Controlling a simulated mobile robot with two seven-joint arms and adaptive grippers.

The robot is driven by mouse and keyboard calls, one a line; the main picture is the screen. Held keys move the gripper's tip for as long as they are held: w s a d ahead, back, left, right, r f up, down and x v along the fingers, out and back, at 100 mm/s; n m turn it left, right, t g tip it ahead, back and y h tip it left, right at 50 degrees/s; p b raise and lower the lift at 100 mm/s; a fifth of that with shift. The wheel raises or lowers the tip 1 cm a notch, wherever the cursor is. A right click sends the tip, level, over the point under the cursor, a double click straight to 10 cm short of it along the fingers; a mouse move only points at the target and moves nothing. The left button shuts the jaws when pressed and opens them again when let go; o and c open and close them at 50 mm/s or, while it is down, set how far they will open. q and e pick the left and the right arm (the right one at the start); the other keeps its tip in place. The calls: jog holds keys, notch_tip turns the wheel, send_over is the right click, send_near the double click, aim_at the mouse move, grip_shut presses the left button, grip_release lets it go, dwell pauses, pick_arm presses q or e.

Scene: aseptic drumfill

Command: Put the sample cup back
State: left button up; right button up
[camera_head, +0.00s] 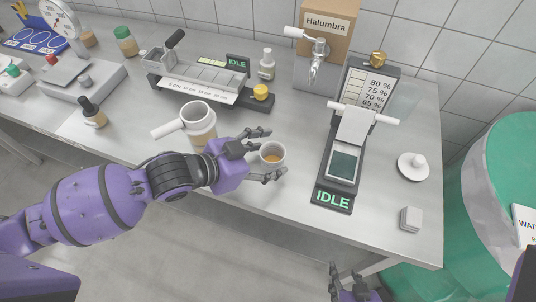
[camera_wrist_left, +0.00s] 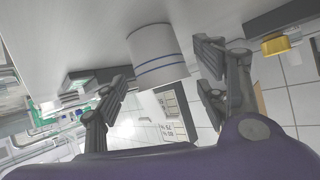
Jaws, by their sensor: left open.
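The sample cup (camera_head: 272,155), small and white with brown contents, stands upright on the steel bench near its front edge.
A white handled jug (camera_head: 199,122) stands close behind my left gripper. A device marked IDLE (camera_head: 343,163) stands to the right of the cup. A tap (camera_head: 316,58) and a long tray device (camera_head: 200,84) are at the back. The bench between cup and right device is clear.

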pick_arm(q)
jog(key=v, duration=1.1)
jog(key=shift+s+a+r, duration=0.15)
jog(key=shift+s+a, duration=0.05)
jog(key=shift+s, duration=0.1)
jog(key=shift+a, duration=0.1)
